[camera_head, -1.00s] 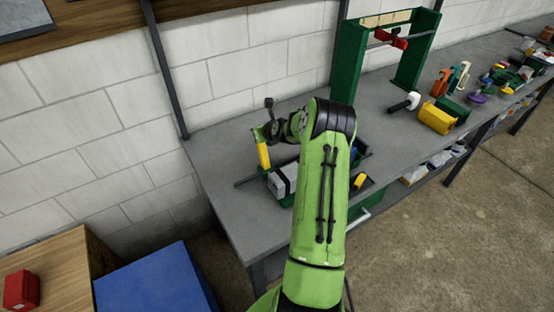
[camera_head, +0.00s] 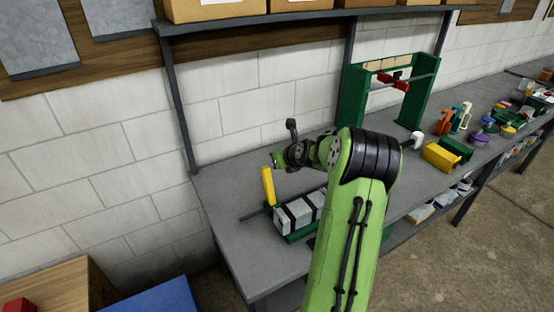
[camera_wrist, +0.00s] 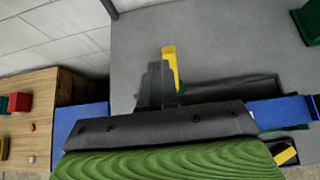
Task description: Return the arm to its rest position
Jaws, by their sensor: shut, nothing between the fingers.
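My green arm with black joints reaches from the bottom of the head view over the grey workbench (camera_head: 240,245). My gripper (camera_head: 276,160) is at its far end, above the bench and near the wall. In the wrist view the dark fingers of my gripper (camera_wrist: 157,72) are shut with nothing held. A yellow handle (camera_head: 268,187) stands upright just below my gripper in the head view. It belongs to, or stands beside, a green tray (camera_head: 292,239) holding a grey block with black bands (camera_head: 299,211). The yellow handle (camera_wrist: 170,62) also shows behind the fingers in the wrist view.
A green frame with a red clamp (camera_head: 392,78) stands farther along the bench. A shelf with boxes (camera_head: 300,18) runs above. A blue surface (camera_head: 160,298) is at lower left.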

